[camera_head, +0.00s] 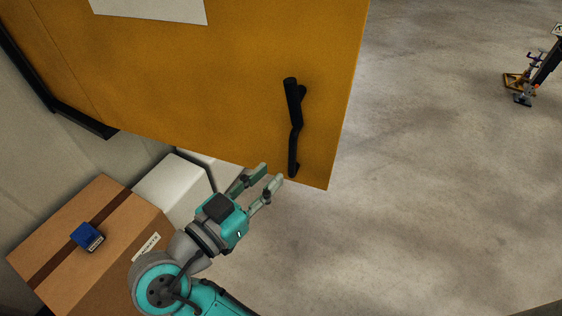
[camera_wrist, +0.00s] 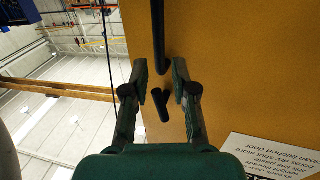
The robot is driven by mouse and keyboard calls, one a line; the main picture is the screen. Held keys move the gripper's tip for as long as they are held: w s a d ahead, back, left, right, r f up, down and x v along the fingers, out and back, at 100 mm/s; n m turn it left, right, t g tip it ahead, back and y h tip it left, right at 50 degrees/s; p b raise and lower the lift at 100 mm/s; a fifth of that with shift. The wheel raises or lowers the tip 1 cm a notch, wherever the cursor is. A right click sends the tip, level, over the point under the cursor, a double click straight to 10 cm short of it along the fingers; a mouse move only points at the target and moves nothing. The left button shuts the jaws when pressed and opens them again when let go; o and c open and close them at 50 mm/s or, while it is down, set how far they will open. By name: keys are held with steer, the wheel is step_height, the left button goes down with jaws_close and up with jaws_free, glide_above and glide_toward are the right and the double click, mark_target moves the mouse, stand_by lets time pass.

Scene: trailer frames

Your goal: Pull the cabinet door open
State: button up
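The cabinet door (camera_head: 220,110) is a wide yellow-orange panel across the upper left of the head view; it fills the right of the wrist view (camera_wrist: 240,60). A black bar handle (camera_head: 295,125) stands near its right edge. My gripper (camera_head: 271,173) is by the handle's lower end, with its fingers apart. In the wrist view, the black handle (camera_wrist: 158,35) lines up with the gap between the fingers (camera_wrist: 160,72), and a short black piece shows lower in the gap. I cannot tell if the fingers touch the handle.
A cardboard box (camera_head: 60,235) with a small blue item (camera_head: 88,237) on top is at the lower left, beside my arm. A white box (camera_head: 172,190) sits behind it. The grey floor (camera_head: 440,180) to the right is mostly clear, with a small stand-like object (camera_head: 524,85) far off.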

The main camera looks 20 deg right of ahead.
steer(key=shift+v, duration=1.85)
steer(key=w+d+f+n+t+y, duration=0.2)
steer(key=d+f+n+t+y, duration=0.1)
steer(key=f+n, duration=0.35)
steer(key=w+d+f+n+t+y, duration=0.1)
steer(key=d+f+n+t+y, duration=0.3)
steer(key=f, duration=0.4)
steer(key=s+d+f+n+y, duration=0.2)
steer(key=s+f+n+y, duration=0.4)
steer(key=f, duration=0.5)
steer(key=s+f+g+y, duration=0.2)
steer(key=s+f+y, duration=0.1)
steer(key=s, duration=1)
steer(key=s+r+m+t, duration=0.2)
steer(key=s+r+m, duration=0.1)
steer(key=s+r, duration=0.5)
steer(key=s, duration=0.3)
steer(key=shift+s+d+m, duration=0.2)
steer(key=shift+d+m, duration=0.15)
